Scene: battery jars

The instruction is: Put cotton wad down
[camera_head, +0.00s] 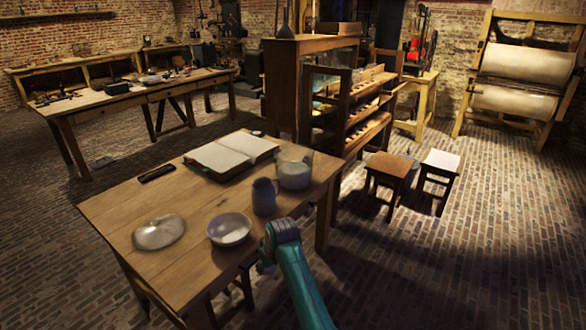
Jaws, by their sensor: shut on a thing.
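No cotton wad can be made out for certain in the head view. A wooden table (185,275) stands in front of me. On it are a pale round bowl (229,229) near the front edge, a shallow shiny dish (159,232) to its left, a grey-blue jug (264,197) and a wide glass jar (295,170) with something pale inside. My teal arm (297,283) rises from the bottom, and its bent joint is beside the table's right front edge, close to the bowl and jug. My gripper and anything in it are not visible.
An open book (231,155), a dark narrow case (157,173) and a small pale round thing (258,133) lie at the table's back. Two stools (439,163) and a wooden shelf unit (352,112) stand beyond.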

